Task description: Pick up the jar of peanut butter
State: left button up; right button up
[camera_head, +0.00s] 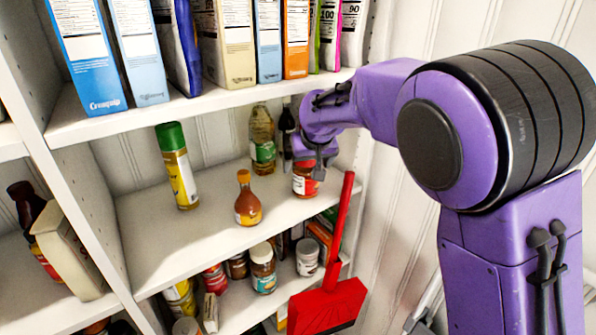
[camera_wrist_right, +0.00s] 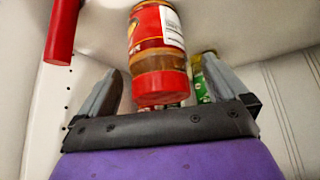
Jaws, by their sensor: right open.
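The jar of peanut butter (camera_head: 304,184), with a red label, stands on the middle shelf near its right end. It is partly hidden by my right gripper (camera_head: 312,163), which reaches in from the right over its top. In the right wrist view the jar (camera_wrist_right: 160,57) shows its red lid, brown contents and red and white label. My right gripper (camera_wrist_right: 165,88) is open there, with one finger on each side of the lid end. I cannot tell whether the fingers touch the jar. My left gripper is not in view.
An oil bottle (camera_head: 262,140) and a dark bottle (camera_head: 286,130) stand close behind the jar. A sauce bottle (camera_head: 247,203) and a green-capped can (camera_head: 177,166) stand left. A red dustpan (camera_head: 328,303) has its handle upright just right of the jar. Boxes (camera_head: 240,45) line the shelf above.

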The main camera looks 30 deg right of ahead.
jog(key=shift+w+d+f, duration=0.15)
jog(key=shift+w+f, duration=0.25)
jog(key=shift+f, duration=0.1)
jog(key=shift+w+d+f, duration=0.1)
jog(key=shift+d+f, duration=0.05)
jog(key=shift+f, duration=0.2)
jog(key=c, duration=1.4)
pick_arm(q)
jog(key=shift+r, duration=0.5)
pick_arm(e)
jog(key=shift+r, duration=0.1)
jog(key=shift+c, duration=0.7)
